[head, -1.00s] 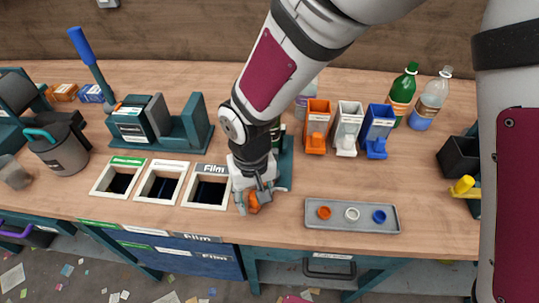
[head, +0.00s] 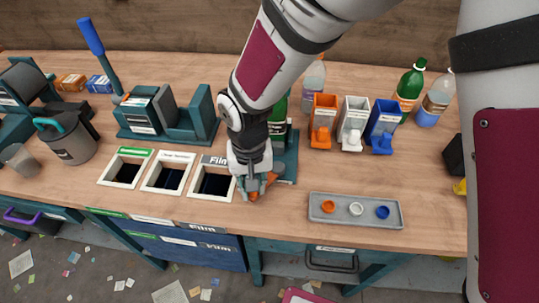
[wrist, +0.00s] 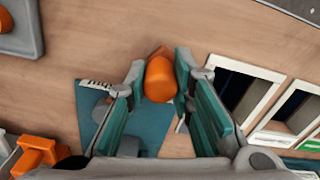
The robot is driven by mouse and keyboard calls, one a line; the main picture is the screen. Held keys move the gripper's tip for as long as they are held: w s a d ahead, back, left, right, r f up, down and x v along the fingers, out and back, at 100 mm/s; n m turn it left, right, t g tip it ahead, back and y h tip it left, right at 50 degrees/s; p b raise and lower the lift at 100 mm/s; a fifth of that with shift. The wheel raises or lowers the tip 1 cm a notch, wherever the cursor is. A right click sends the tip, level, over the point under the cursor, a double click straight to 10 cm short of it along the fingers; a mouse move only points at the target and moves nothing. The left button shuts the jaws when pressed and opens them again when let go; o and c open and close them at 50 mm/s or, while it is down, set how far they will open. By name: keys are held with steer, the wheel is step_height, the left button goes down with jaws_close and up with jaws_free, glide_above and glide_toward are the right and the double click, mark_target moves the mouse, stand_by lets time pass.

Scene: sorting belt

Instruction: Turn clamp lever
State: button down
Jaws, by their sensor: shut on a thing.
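The clamp stands on a teal base plate (head: 287,166) behind my gripper, with a green bottle (head: 279,118) partly hidden behind my arm. The plate also shows in the wrist view (wrist: 150,130). My gripper (head: 256,185) points down at the plate's front end. Its fingers are closed on the orange handle of the clamp lever (head: 263,186). In the wrist view the rounded orange handle (wrist: 161,80) sits between the two fingertips. The rest of the lever and the clamp jaws are mostly hidden by my gripper and arm.
Framed bin openings, one marked Film (head: 214,184), lie close left of my gripper. A grey tray (head: 342,214) with orange, white and blue rings lies to the right. Orange, white and blue dispensers (head: 323,117) stand behind. Bare wood lies between plate and tray.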

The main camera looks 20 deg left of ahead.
steer(key=a+m, duration=0.1)
steer(key=a+m+p, duration=0.1)
steer(key=shift+w+a+m, duration=0.1)
steer(key=shift+w+m, duration=0.3)
steer(key=w+a+m+p, duration=0.1)
steer(key=w+a+m, duration=0.1)
steer(key=m, duration=0.1)
steer(key=shift+a+m+p, duration=0.1)
steer(key=shift+m+p, duration=0.2)
steer(key=shift+p, duration=0.1)
steer(key=shift+w+a+m+p, duration=0.55)
steer(key=shift+w+m, duration=0.3)
steer(key=shift+m, duration=0.35)
steer(key=shift+w+a+m+p, duration=0.25)
steer(key=shift+w+m, duration=0.35)
steer(key=shift+m, duration=0.15)
steer(key=shift+w+a+m+p, duration=0.25)
steer(key=shift+w+m, duration=0.35)
steer(key=shift+m, duration=0.15)
steer(key=shift+w, duration=0.1)
steer(key=c, duration=1.4)
jaws_free()
steer(key=shift+o, duration=0.2)
steer(key=shift+r, duration=0.15)
step_height(320, 180, up, 12)
